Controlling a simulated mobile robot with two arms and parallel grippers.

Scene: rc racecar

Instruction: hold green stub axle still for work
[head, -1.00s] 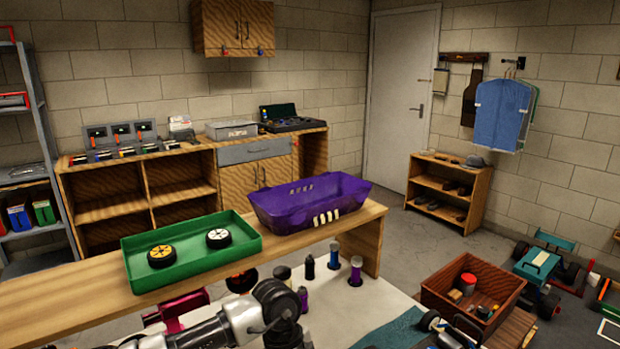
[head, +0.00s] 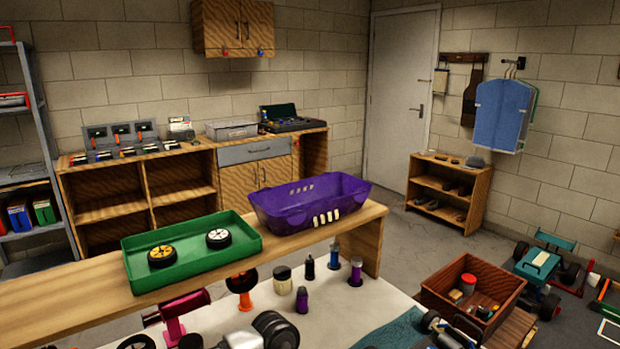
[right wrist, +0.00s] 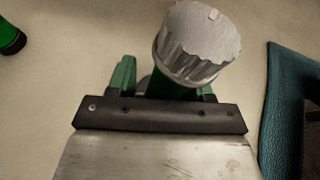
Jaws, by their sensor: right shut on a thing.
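In the right wrist view my right gripper (right wrist: 165,85) is shut on a green part, which I take to be the green stub axle (right wrist: 175,90). Green shows on both sides of the dark crossbar's far edge and below a ribbed silver cylinder (right wrist: 197,45). The silver cylinder stands out towards the camera and hides much of the grip. I cannot tell whether it belongs to the axle. My left gripper is not in view. In the head view only grey and black links of my arm show at the bottom edge.
Bottles (head: 335,257) and a magenta tool (head: 180,317) stand on the pale surface below. A teal mat (right wrist: 290,110) lies right of the gripper. A wooden crate (head: 440,285) stands right.

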